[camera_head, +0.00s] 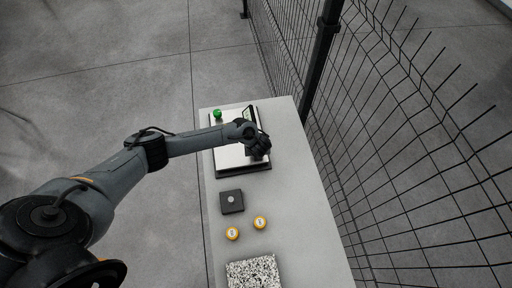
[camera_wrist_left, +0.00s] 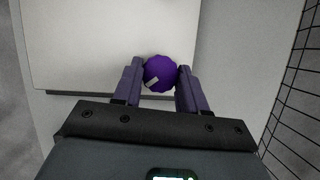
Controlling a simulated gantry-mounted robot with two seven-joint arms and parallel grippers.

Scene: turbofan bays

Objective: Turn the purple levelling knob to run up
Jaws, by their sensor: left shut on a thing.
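The purple levelling knob (camera_wrist_left: 159,72) is round and lobed, with a pale mark on its lower left side. In the left wrist view it sits between the two fingers of my left gripper (camera_wrist_left: 160,85), which is shut on it. In the head view my left gripper (camera_head: 258,149) is over the near right part of a pale, dark-edged plate (camera_head: 228,158), and the purple knob is hidden beneath it. A green knob (camera_head: 217,114) stands at the plate's far left corner. My right gripper is in neither view.
The plate rests on a long grey bench (camera_head: 305,220). A black wire fence (camera_head: 350,130) runs along the bench's right side.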

